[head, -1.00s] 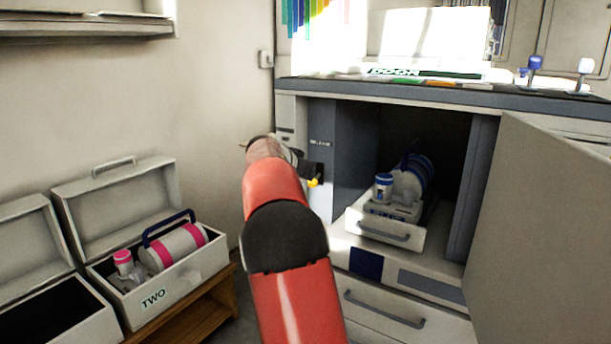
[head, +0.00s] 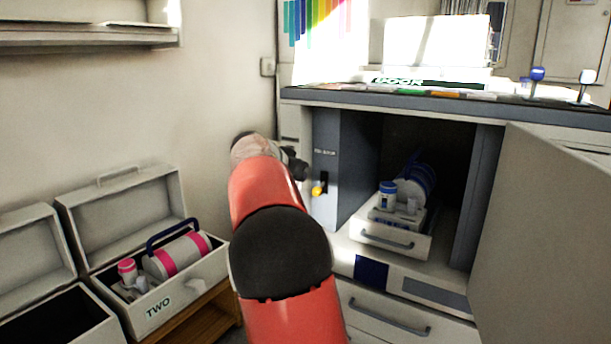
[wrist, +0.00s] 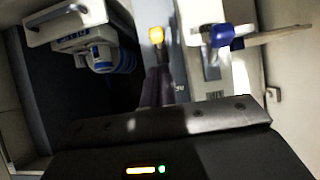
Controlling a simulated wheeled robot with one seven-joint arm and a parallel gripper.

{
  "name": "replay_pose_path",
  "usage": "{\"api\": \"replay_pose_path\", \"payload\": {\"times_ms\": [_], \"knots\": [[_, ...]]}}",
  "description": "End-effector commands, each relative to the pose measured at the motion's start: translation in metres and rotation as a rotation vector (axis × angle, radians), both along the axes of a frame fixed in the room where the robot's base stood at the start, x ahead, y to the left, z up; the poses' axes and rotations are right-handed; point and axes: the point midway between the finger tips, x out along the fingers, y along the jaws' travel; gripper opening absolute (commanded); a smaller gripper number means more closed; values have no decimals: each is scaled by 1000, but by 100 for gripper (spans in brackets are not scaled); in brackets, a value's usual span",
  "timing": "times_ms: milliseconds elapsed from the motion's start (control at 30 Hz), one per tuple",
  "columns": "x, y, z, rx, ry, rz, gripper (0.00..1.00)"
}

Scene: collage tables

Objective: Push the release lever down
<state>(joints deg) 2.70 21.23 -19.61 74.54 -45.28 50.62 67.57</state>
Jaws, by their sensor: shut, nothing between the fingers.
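The release lever (head: 317,190) has a yellow knob and sits in a dark slot on the front panel left of the open compartment. Its yellow knob also shows at the top middle of the wrist view (wrist: 156,35). My gripper (head: 301,168) is just left of and above the knob in the head view, partly hidden by my arm. In the wrist view its dark fingers (wrist: 157,78) are together and empty, pointing toward the knob. A gap seems to separate them from it; contact is hard to judge.
The compartment holds a pull-out drawer (head: 372,232) carrying a blue-and-white device (head: 408,190). Its open door (head: 545,235) stands at the right. Box TWO (head: 205,284), with pink-banded items, stands at left on a wooden bench (head: 208,320).

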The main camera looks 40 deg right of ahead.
Motion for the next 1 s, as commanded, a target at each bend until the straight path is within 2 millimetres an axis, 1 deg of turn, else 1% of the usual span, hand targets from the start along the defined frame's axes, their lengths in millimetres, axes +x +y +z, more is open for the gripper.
{"api": "replay_pose_path", "payload": {"times_ms": [33, 100, 200, 300, 433, 900, 1000], "knots": [[-4, 12, -3, 1, -1, 4, 0], [-9, 24, -3, 0, 0, 4, 0], [-14, 36, -4, 1, 0, 2, 0], [-17, 43, -4, 0, 0, 1, 0], [-19, 47, -4, 1, 0, 0, 0], [-19, 46, -4, 0, 0, 0, 0], [-24, 49, -1, 12, 7, 10, 0]]}}
